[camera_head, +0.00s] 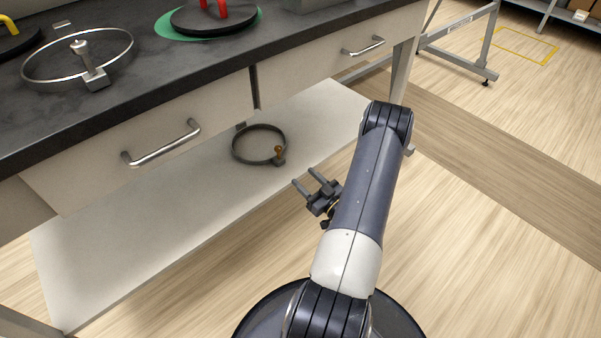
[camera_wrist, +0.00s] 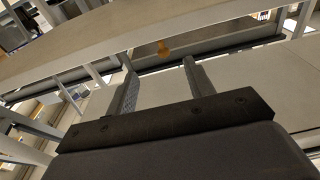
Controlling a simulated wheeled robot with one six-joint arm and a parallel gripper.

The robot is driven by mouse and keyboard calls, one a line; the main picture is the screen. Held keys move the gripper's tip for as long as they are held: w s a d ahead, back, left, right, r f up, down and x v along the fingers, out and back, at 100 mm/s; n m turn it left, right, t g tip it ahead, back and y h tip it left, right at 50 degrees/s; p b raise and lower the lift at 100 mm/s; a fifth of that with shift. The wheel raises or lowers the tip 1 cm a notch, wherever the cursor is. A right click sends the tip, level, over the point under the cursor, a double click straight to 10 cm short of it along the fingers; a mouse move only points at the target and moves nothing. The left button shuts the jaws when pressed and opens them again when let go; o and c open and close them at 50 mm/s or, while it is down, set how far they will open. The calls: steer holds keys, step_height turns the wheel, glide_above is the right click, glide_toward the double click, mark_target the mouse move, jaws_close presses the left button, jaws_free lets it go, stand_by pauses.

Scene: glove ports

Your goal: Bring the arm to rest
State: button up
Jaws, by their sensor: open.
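My gripper (camera_head: 305,184) is open and empty in the head view, with its two fingers apart and pointing up and left toward the bench. It is held in the air in front of the bench's lower shelf. My arm rises from my base at the bottom and bends at a dark elbow joint. In the wrist view the two fingers (camera_wrist: 158,80) stand apart with nothing between them at their tips. An orange-brown knob (camera_wrist: 164,49) shows beyond the fingers there.
A dark-topped bench (camera_head: 300,28) with two drawers stands close on the left. A ring clamp with a brown knob (camera_head: 259,145) lies on its lower shelf (camera_head: 130,235). Open floor (camera_head: 480,250) lies right.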

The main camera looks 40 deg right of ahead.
mark_target(280, 156)
stand_by(0.4)
steer(key=w, duration=0.4)
steer(key=w+b, duration=0.1)
steer(key=w, duration=0.3)
steer(key=w+r+b, duration=0.1)
steer(key=w, duration=0.3)
steer(key=shift+a+r, duration=0.1)
steer(key=shift+a, duration=0.15)
steer(key=shift+s+f+b, duration=0.1)
steer(key=shift+f+b, duration=0.15)
steer(key=shift+b, duration=0.3)
